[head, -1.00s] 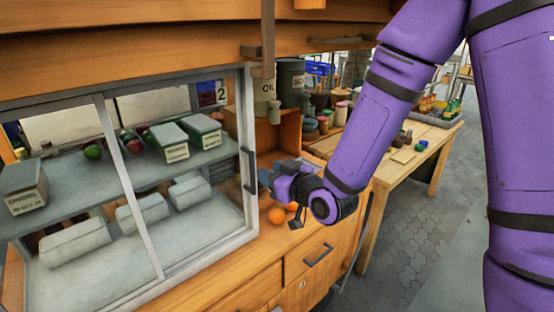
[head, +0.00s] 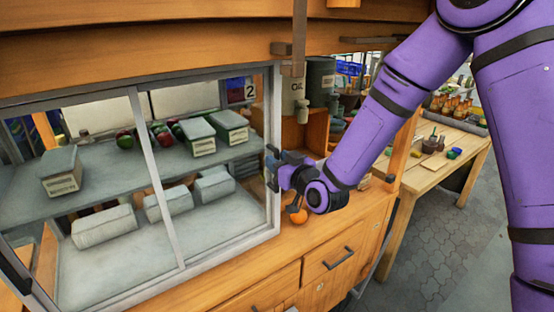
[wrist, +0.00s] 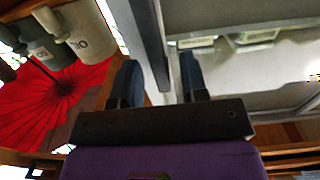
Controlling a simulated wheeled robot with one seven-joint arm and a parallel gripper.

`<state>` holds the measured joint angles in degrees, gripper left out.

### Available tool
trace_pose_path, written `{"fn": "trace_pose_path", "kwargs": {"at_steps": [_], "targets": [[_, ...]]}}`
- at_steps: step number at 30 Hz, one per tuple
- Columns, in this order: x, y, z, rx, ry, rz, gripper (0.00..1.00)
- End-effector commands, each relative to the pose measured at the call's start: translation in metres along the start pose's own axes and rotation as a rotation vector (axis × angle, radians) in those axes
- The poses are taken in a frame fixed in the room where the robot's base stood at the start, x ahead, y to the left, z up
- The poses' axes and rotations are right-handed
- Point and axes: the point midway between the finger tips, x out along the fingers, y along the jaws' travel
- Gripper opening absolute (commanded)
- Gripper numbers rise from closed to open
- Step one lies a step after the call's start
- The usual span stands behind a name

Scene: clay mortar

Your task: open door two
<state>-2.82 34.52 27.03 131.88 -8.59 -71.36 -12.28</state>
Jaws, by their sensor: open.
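Door two is the right glass pane (head: 215,200) of the cabinet, below a tag with the number 2 (head: 249,91). It is shut in its grey metal frame (head: 273,120). My gripper (head: 274,166) is at the right upright of this frame, where the dark handle was seen; the gripper now hides most of the handle in the head view. In the wrist view my gripper (wrist: 158,72) is open, with one finger on each side of a grey upright bar (wrist: 150,40). I cannot tell whether the fingers touch it.
Behind the glass, boxes (head: 230,127) and fruit stand on a shelf. An orange (head: 299,216) lies on the wooden counter just below my gripper. Drawers (head: 330,265) are below. A wooden table (head: 425,166) with goods stands to the right, beside open paving.

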Motion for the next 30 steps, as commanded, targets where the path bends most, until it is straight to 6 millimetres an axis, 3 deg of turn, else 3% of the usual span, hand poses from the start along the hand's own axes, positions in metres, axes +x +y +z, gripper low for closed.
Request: {"fn": "trace_pose_path", "kwargs": {"at_steps": [13,18,19,26,30], "targets": [[0.011,0.000,-0.001,-0.001,0.001,0.000,0.40],[0.011,0.000,-0.001,-0.001,0.001,0.000,0.04],[0.011,0.000,-0.001,-0.001,0.001,0.000,0.00],[0.011,-0.002,0.000,-0.001,0.001,0.000,0.00],[0.011,-0.015,0.000,-0.001,0.000,-0.004,0.00]]}}
